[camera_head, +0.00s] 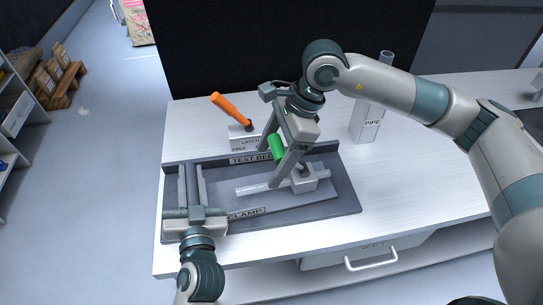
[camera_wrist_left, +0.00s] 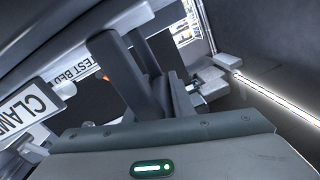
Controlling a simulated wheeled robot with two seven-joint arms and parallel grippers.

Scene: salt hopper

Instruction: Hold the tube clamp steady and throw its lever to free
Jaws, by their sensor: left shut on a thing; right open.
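The tube clamp is a grey block (camera_head: 306,181) around a pale tube (camera_head: 255,187), in a dark grey tray (camera_head: 345,200) with "TEST BED" and "CLAMP" labels. Its green lever (camera_head: 276,150) stands tilted up to the left. My right gripper (camera_head: 269,168) is open, pointing down, with its fingers on either side of the green lever; contact is unclear. My left gripper (camera_head: 192,175) is shut at the tray's left end, apparently on a raised bar there. Its fingers also show in the left wrist view (camera_wrist_left: 148,80). What lies between them is mostly hidden.
An orange lever (camera_head: 230,110) rises from a block labelled "LATCH" (camera_head: 243,138) behind the tray. A grey holder labelled "PIPE" (camera_head: 367,125) stands at the back right. The white table (camera_head: 400,190) is clear right of the tray. A drawer handle (camera_head: 371,262) sticks out in front.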

